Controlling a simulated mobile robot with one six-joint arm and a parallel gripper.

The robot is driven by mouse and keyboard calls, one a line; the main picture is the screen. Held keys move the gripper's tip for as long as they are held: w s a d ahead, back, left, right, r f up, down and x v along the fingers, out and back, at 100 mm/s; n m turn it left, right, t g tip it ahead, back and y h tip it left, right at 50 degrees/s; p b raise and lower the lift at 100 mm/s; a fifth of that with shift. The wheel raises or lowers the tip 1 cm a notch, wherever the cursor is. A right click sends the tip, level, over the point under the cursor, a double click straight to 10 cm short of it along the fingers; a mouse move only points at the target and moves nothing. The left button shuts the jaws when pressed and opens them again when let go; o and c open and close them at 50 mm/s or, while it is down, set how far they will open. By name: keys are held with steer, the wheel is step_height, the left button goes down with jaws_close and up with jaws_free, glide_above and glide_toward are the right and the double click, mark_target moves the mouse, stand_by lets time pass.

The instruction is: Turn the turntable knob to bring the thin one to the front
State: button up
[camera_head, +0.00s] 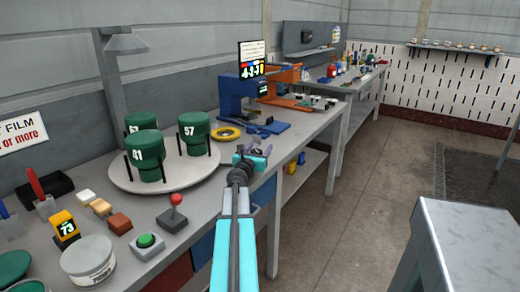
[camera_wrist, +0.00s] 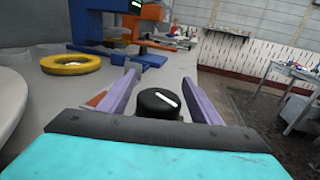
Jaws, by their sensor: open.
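The grey round turntable (camera_head: 192,181) stands on the bench in the head view and carries three green lidded cylinders. One is marked 57 (camera_head: 195,140), one 41 (camera_head: 146,158) at the near side, and a partly hidden one (camera_head: 140,121) is behind; its number is cut off. I cannot tell clearly which is thinnest. The turntable's edge shows at the left of the wrist view (camera_wrist: 12,100). A black knob (camera_wrist: 158,103) with a white line sits between the spread fingers of my gripper (camera_wrist: 160,76), which is open. In the head view my gripper (camera_head: 253,156) is right of the turntable.
A yellow ring (camera_head: 226,134) and a blue press-like device (camera_head: 238,97) stand beyond. A red-knobbed joystick (camera_head: 175,212), a green button (camera_head: 147,241), a white tub (camera_head: 89,260) and small blocks lie at the near left. The bench's right edge is close to my gripper.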

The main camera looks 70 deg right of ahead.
steer(key=shift+c, duration=0.4)
steer(key=c, duration=1)
steer(key=shift+o, duration=0.2)
steer(key=shift+s, duration=0.1)
steer(key=shift+f, duration=0.1)
steer(key=shift+n+t, duration=0.4)
steer(key=shift+t, duration=0.2)
steer(key=shift+w+a+n+t+b, duration=0.1)
steer(key=shift+w+n+t+b, duration=0.25)
steer(key=shift+t, duration=0.35)
steer(key=shift+w+a+n+t+y+b, duration=0.1)
steer(key=shift+w+n+t+y+b, duration=0.2)
steer(key=shift+n+t, duration=0.55)
steer(key=shift+w+n+t+y, duration=0.1)
steer(key=shift+n+t+y, duration=0.35)
steer(key=shift+t, duration=0.55)
steer(key=shift+w+a+n+t+y+b, duration=0.15)
steer(key=shift+n+t+y, duration=0.1)
steer(key=shift+n+t, duration=0.6)
steer(key=shift+w+t, duration=0.1)
steer(key=shift+t, duration=0.4)
